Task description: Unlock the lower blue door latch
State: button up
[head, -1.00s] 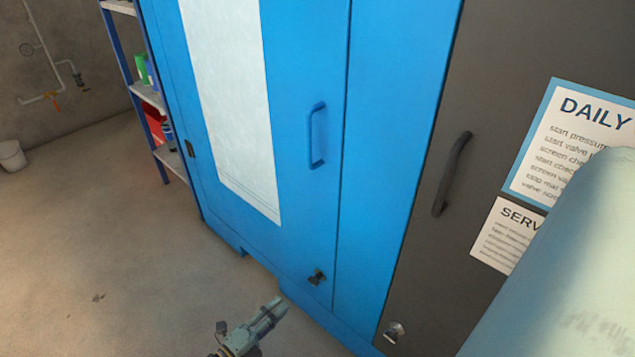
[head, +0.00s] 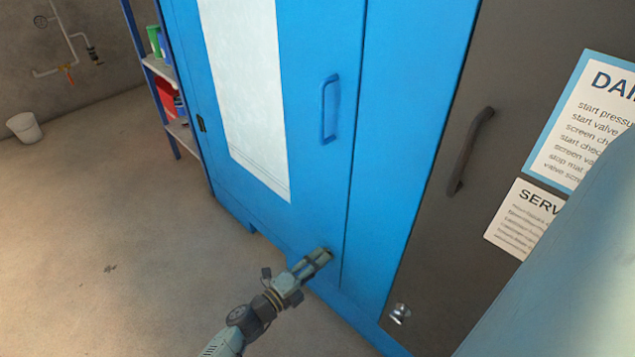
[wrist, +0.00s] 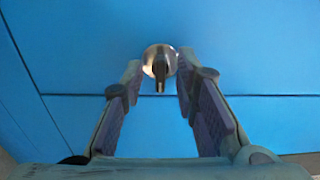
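The blue door (head: 308,190) is closed, with a blue handle (head: 329,109) and a pale window panel. Its lower latch is a small round metal knob with a dark lever. In the wrist view the latch (wrist: 160,64) sits between and just ahead of my fingertips, its lever pointing down. My gripper (head: 325,257) is at the door's lower right corner and covers the latch in the head view. In the wrist view my gripper (wrist: 158,80) is open, one finger on each side of the latch. Whether a finger touches the knob I cannot tell.
A dark grey door (head: 440,200) with a black handle and its own silver latch (head: 399,314) is to the right. Shelves (head: 163,70) and a white bucket (head: 24,127) stand at left. The floor (head: 110,220) left of my arm is clear.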

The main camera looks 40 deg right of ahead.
grip_shut()
dwell(0.4)
dwell(0.4)
jog(key=shift+w+n+p, duration=0.1)
jog(key=shift+n+p, duration=2.4)
jog(key=shift+n, duration=6.5)
grip_release()
